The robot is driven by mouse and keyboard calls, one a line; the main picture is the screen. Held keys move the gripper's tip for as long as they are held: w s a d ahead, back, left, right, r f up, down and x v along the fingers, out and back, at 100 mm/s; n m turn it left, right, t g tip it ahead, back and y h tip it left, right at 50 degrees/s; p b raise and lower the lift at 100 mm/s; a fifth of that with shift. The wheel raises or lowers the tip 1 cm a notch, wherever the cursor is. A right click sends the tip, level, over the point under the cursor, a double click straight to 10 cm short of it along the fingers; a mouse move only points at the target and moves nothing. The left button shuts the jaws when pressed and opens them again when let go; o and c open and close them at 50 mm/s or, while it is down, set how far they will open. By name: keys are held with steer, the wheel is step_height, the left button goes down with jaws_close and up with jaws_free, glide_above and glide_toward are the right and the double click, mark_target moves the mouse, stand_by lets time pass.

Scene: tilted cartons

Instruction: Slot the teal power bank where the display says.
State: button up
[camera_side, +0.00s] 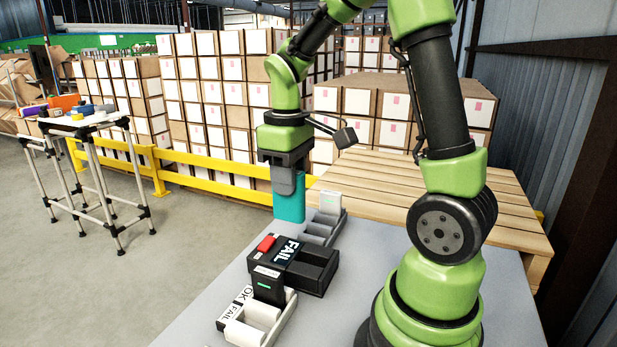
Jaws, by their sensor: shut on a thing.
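The teal power bank (289,205) hangs upright below my gripper (286,180), which is shut on its upper end. It is above the grey table, left of the rear grey holder (318,232). The display (286,250) on the black tester (318,268) reads "FAIL". A light front tray (252,325) has a label plate (236,308) marked "OK" and "FAIL". A black block with a green strip (268,287) stands at the tray's far end, beside the tester; its seating is unclear.
A white block with a green strip (330,203) stands in the rear holder. A red piece (266,243) sits on the tester. A wooden pallet (400,190) and stacked cartons lie behind. The table (205,325) is bare at the front left. A side stand (85,122) holds coloured items.

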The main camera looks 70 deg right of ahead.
steer(key=w+a, duration=0.1)
steer(key=a, duration=1.1)
steer(key=shift+d+f, duration=0.1)
steer(key=shift+f, duration=7.65)
steer(key=shift+f, duration=0.2)
steer(key=o, duration=1)
steer(key=c, duration=0.3)
steer(key=shift+c, duration=0.2)
step_height(320, 180, up, 8)
